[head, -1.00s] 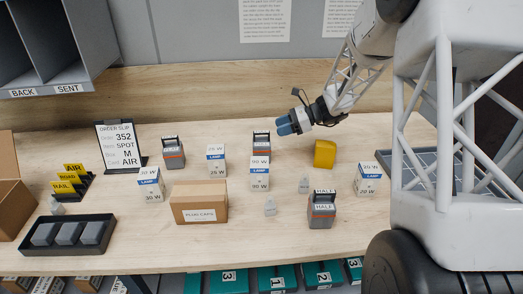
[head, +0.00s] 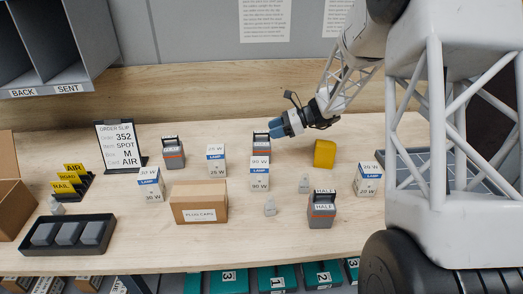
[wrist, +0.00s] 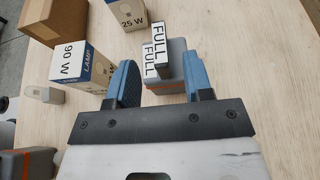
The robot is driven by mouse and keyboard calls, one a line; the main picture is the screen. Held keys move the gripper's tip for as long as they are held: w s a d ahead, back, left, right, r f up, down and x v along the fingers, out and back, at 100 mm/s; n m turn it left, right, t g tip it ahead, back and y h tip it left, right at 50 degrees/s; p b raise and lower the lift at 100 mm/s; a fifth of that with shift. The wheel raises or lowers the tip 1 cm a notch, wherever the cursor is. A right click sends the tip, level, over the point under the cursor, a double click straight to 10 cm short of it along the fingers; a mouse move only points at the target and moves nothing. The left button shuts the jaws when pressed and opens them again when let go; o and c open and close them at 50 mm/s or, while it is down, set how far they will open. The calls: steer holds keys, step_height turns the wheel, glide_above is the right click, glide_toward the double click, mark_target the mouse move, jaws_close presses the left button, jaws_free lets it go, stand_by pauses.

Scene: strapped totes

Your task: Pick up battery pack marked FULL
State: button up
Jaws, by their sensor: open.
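A grey battery pack with an orange stripe stands behind a 90 W lamp box in the head view (head: 262,140), partly hidden by that box. In the wrist view, the pack (wrist: 176,88) shows FULL on its black-and-white handle labels. My gripper (head: 276,129) is open and empty, at the pack's upper right in the head view. In the wrist view, my gripper's blue fingers (wrist: 160,72) are spread, with the pack between and just beyond them. I cannot tell whether either finger touches it.
The 90 W lamp box (wrist: 85,65) stands close beside the left finger. A pack marked HALF (head: 321,212) stands front right; another pack (head: 173,155) stands left, its label unclear. A yellow block (head: 324,153) is right of my gripper. A carton (head: 199,203) stands front centre.

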mark_target(262, 132)
steer(key=shift+x, duration=2.55)
jaws_close()
steer(key=shift+r, duration=0.1)
